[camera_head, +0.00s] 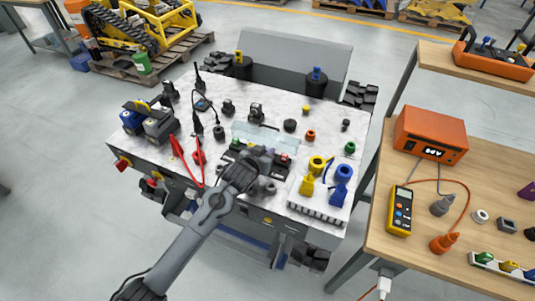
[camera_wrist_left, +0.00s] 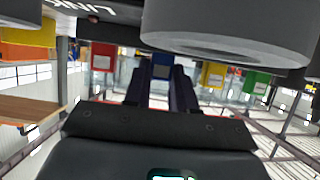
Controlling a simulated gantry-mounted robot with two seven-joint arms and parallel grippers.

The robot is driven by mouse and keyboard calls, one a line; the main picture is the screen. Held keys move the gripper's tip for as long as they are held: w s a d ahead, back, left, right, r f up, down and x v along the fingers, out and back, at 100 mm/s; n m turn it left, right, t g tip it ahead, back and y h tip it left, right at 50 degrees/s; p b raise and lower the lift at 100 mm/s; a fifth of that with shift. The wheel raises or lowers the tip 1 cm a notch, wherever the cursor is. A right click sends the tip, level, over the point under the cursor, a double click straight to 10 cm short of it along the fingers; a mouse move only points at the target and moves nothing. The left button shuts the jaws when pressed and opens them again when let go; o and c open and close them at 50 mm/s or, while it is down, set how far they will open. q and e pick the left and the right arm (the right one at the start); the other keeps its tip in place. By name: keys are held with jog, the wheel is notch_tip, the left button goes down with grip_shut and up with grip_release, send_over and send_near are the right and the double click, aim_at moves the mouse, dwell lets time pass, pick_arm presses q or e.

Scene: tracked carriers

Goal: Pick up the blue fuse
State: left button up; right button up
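The blue fuse (camera_wrist_left: 161,66) shows in the left wrist view between the two dark fingers of my left gripper (camera_wrist_left: 161,76). It is in a row with a red fuse (camera_wrist_left: 103,57), a yellow fuse (camera_wrist_left: 213,75) and a green fuse (camera_wrist_left: 257,83). The fingers flank the blue fuse closely; whether they press on it I cannot tell. In the head view my left gripper (camera_head: 262,157) is over the fuse block at the front middle of the workbench (camera_head: 188,98), and the arm hides the blue fuse. My right gripper is out of view.
A clear cover (camera_head: 265,134) stands just behind the fuse block. Yellow (camera_head: 313,175) and blue (camera_head: 341,184) plugs stand on a white block to the right. Red clips (camera_head: 198,157) lie to the left. A wooden table with a multimeter (camera_head: 400,211) is farther right.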

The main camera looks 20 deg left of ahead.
pick_arm(q)
grip_shut()
jog(key=shift+r, duration=0.15)
